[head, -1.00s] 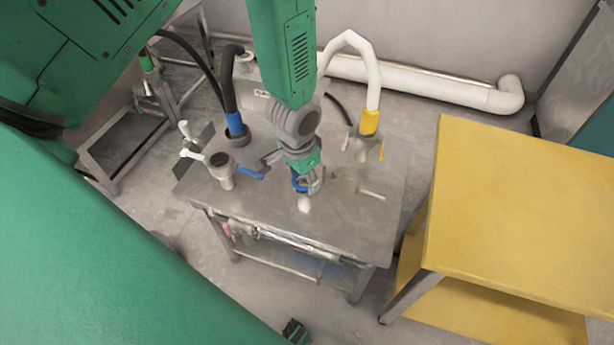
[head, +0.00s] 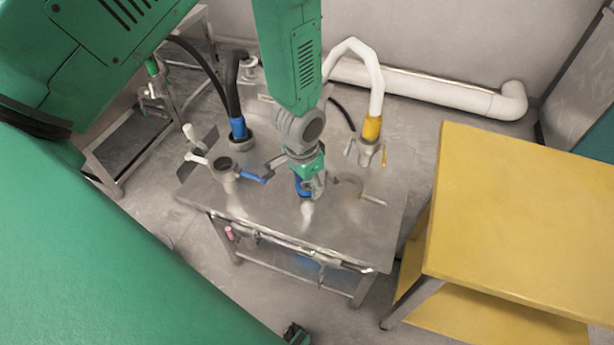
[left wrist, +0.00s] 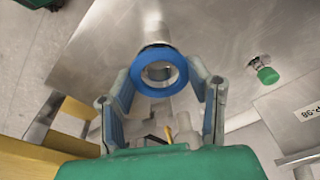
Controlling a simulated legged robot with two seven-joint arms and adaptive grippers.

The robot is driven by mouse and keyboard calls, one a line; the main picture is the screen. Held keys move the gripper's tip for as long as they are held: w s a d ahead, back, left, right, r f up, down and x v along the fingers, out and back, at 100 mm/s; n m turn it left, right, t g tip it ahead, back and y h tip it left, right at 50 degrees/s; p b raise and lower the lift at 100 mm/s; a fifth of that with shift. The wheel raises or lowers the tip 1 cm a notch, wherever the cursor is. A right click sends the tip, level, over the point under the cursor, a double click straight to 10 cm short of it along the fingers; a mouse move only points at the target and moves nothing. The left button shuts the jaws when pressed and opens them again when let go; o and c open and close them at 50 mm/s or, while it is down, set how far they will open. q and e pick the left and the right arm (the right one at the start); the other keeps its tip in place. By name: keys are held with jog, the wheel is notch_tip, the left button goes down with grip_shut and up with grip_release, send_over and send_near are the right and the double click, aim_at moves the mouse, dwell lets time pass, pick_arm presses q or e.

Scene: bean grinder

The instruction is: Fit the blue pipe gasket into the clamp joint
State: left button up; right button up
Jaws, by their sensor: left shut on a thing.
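The blue pipe gasket (left wrist: 137,76) is a ring held between the fingers of my left gripper (left wrist: 159,85), which is shut on it. In the left wrist view, a short metal pipe stub (left wrist: 156,32) shows just beyond the ring. I cannot tell whether the ring touches it. In the head view, my left gripper (head: 308,187) is low over the middle of the metal table, with the gasket (head: 301,188) partly hidden by its fingers. The pale stub (head: 306,208) stands just below it. I cannot clearly make out the clamp joint. My right gripper is not in view.
On the metal table (head: 270,215), a grey fitting with a blue handle (head: 254,177) stands left of the gripper. A black hose with a blue collar (head: 238,128) and a white hose with a yellow collar (head: 371,128) stand behind. A yellow table (head: 510,215) is at the right.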

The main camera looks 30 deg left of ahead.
aim_at(303, 192)
pick_arm(q)
jog(key=shift+f, duration=0.75)
dwell(0.8)
jog(key=o, duration=0.9)
jog(key=shift+r, duration=0.1)
notch_tip(303, 192, up, 12)
jog(key=s, duration=0.1)
jog(key=shift+s+f, duration=0.2)
jog(key=s+f+n, duration=0.1)
jog(key=s+f, duration=0.7)
jog(key=s, duration=0.2)
jog(key=s+a+f+n, duration=0.1)
jog(key=s+f, duration=0.7)
jog(key=s, duration=0.3)
jog(key=shift+n+g, duration=0.4)
